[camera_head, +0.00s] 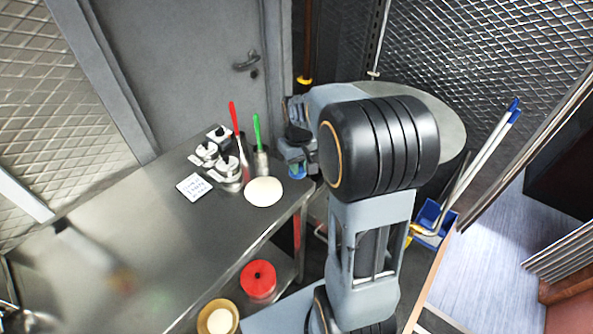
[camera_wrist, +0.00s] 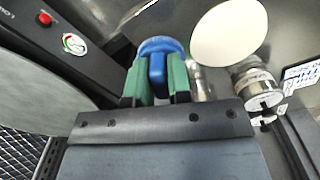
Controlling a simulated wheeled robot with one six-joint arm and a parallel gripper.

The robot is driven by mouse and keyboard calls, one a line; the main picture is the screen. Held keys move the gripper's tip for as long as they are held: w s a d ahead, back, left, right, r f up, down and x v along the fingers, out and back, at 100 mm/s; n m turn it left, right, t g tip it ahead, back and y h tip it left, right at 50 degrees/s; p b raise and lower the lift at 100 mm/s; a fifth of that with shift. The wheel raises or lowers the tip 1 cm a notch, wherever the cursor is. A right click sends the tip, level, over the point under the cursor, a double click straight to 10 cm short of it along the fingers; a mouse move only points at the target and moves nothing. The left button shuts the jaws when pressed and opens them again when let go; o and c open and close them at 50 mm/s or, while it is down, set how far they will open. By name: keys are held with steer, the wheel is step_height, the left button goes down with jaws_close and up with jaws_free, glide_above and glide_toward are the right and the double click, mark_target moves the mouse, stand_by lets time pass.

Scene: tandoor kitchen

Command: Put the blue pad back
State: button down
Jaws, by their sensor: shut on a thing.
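The blue pad (camera_wrist: 160,46) is a rounded blue piece with a narrower blue part that sits between the two green fingers of my gripper (camera_wrist: 157,80) in the wrist view. My gripper is shut on it. In the head view, the blue pad (camera_head: 296,170) shows as a small blue patch at the end of my arm, by the right corner of the steel table (camera_head: 150,245). My arm hides part of it. I cannot tell whether the pad touches the table.
A pale round disc (camera_head: 263,191) lies near the table's right edge, beside lidded steel tins (camera_head: 228,168), red and green-handled tools (camera_head: 257,130) and a white card (camera_head: 194,187). A red container (camera_head: 258,279) and a bowl (camera_head: 218,303) sit lower. A grey round top (camera_head: 450,125) stands behind my arm.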

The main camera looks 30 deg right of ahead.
steer(key=shift+w+d+f, duration=0.25)
steer(key=shift+w+f, duration=0.7)
steer(key=shift+f, duration=0.3)
steer(key=shift+w+f, duration=0.1)
steer(key=shift+f, duration=1.5)
steer(key=shift+f, duration=0.2)
steer(key=c, duration=1.1)
jaws_free()
steer(key=shift+o, duration=0.2)
step_height(320, 180, up, 12)
steer(key=shift+f, duration=0.25)
steer(key=s+a+t, duration=0.2)
steer(key=s+a, duration=0.2)
steer(key=s, duration=0.4)
steer(key=s+a+t, duration=0.2)
steer(key=s+a, duration=0.3)
steer(key=s, duration=0.3)
steer(key=shift+a+r, duration=0.2)
steer(key=shift+r, duration=0.25)
